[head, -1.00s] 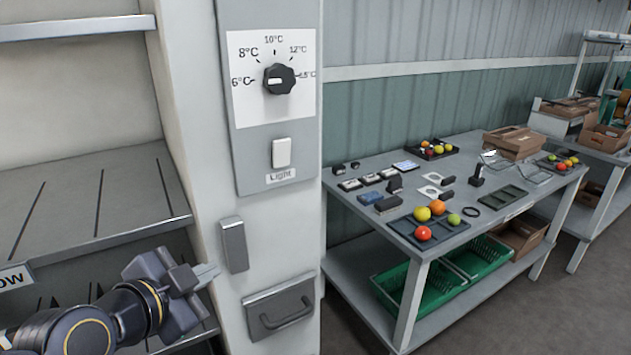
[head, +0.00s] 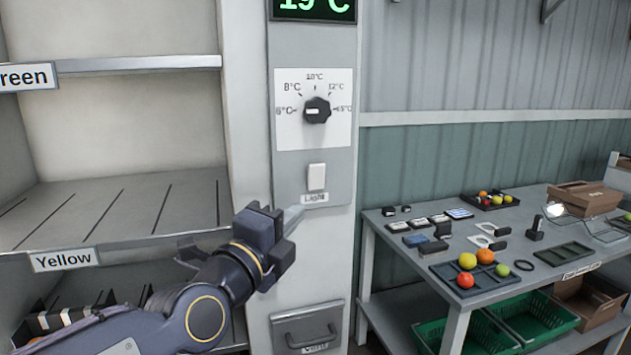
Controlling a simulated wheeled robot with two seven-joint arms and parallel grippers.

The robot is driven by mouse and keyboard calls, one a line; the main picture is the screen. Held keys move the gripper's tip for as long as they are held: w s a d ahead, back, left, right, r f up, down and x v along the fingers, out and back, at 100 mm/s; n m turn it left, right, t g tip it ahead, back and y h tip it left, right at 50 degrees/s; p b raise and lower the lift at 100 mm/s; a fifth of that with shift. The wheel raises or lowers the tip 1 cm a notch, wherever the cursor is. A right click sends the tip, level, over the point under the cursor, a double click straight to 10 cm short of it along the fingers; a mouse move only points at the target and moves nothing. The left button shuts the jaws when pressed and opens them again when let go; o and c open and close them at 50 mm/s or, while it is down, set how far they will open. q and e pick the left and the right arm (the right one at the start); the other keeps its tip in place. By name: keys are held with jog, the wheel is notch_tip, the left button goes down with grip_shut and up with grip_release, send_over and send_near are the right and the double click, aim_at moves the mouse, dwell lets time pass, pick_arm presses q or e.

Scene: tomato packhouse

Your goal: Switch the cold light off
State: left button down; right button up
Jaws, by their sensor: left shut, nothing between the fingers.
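The light switch (head: 317,177) is a white rocker on the grey control panel (head: 289,160), above a "Light" label (head: 314,198). I cannot tell from this view which way the rocker is tipped. My left gripper (head: 299,212) is shut and empty. Its fingertips are just below and left of the switch, close to the label; I cannot tell whether they touch the panel. My right gripper is not in view.
Above the switch are a temperature dial (head: 317,110) and a green display (head: 314,8). A vent handle (head: 308,332) sits lower down. Shelves (head: 120,205) stand at left. A table (head: 395,260) with tomatoes and small items stands at right.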

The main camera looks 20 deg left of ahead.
pick_arm(q)
send_near(325, 171)
jog(key=w+d, duration=0.2)
jog(key=d, duration=0.1)
jog(key=w, duration=0.1)
jog(key=w+a, duration=0.1)
jog(key=shift+w+a+r+b, duration=0.1)
jog(key=shift+w+a+b, duration=0.15)
jog(key=shift+w+b, duration=0.15)
jog(key=shift+w+a+r, duration=0.15)
jog(key=shift+w+a, duration=0.1)
jog(key=shift+w, duration=0.1)
jog(key=shift+r, duration=0.1)
